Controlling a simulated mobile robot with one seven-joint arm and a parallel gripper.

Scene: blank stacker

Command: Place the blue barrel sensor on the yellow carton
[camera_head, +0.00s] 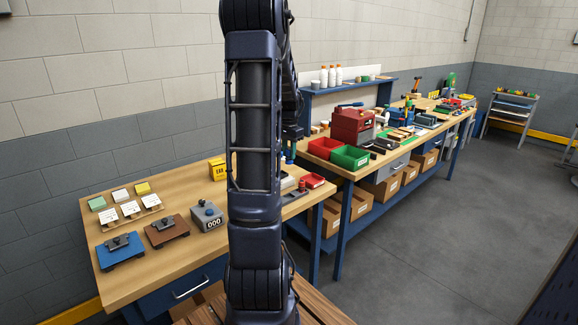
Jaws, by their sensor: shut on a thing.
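My gripper (291,146) is right of my arm's thick column, above the right end of the near bench. It points down and is shut on a small, slim blue piece, which looks like the blue barrel sensor (291,155). The piece is tiny in this view and its exact outline is hard to tell. The yellow carton (216,169) stands on the near bench, left of my gripper. It has dark print on its front, and my arm hides its right part.
The near bench (165,250) holds a grey counter box (208,216), a brown block (166,231), a blue block (119,250) and several small cards. Red and green bins (350,157) stand on the bench behind.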

